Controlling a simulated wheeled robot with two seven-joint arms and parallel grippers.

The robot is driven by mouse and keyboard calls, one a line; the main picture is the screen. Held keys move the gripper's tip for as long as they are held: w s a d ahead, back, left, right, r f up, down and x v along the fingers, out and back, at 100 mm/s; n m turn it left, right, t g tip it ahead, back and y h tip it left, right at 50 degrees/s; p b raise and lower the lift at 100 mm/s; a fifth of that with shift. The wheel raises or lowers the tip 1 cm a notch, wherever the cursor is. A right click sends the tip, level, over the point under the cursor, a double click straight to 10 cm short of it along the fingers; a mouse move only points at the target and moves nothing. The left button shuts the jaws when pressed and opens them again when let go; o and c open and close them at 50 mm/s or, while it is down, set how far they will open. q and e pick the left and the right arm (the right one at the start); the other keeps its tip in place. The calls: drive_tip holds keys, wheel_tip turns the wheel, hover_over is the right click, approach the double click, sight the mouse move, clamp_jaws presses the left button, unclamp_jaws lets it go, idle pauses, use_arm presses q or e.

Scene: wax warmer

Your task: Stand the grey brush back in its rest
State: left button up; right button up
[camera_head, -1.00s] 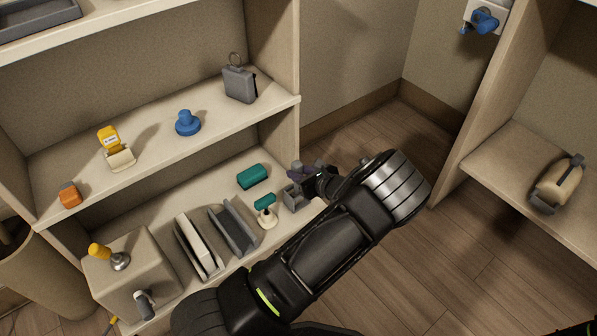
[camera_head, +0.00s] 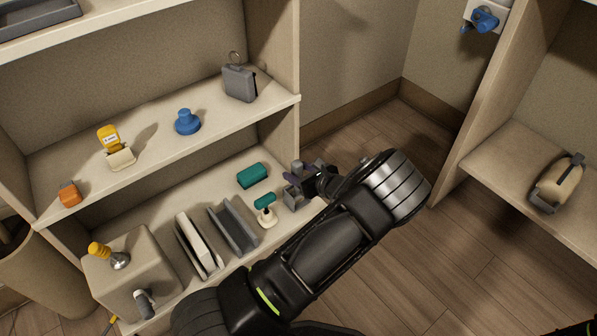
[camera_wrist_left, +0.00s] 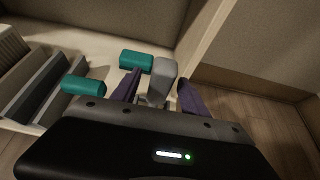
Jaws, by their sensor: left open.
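The grey brush (camera_wrist_left: 164,72) shows in the left wrist view as a grey block-like end between my two dark purple fingers. My left gripper (camera_wrist_left: 160,88) is open, with one finger on each side of it and visible gaps. In the head view the small grey rest (camera_head: 293,196) stands at the right end of the lower shelf, and my left gripper (camera_head: 308,172) is just above it. The brush appears upright in the rest; its lower end is hidden.
A teal block (camera_head: 251,176) and a teal-topped item on a cream stand (camera_head: 265,210) are close to the left of the rest. Grey slotted holders (camera_head: 233,229) stand farther left. The shelf's upright side panel (camera_head: 284,143) is close behind.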

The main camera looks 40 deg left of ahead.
use_arm(q)
drive_tip(key=shift+d+r, duration=0.1)
drive_tip(key=shift+d, duration=0.05)
drive_tip(key=p+v, duration=0.4)
drive_tip(key=v, duration=0.3)
drive_tip(key=shift+s+d+p, duration=0.15)
drive_tip(key=shift+d+p, duration=0.15)
drive_tip(key=shift+p, duration=0.1)
idle(1.2)
drive_tip(key=p+v, duration=0.2)
drive_tip(key=v, duration=0.6)
drive_tip(key=shift+p, duration=0.3)
idle(1.0)
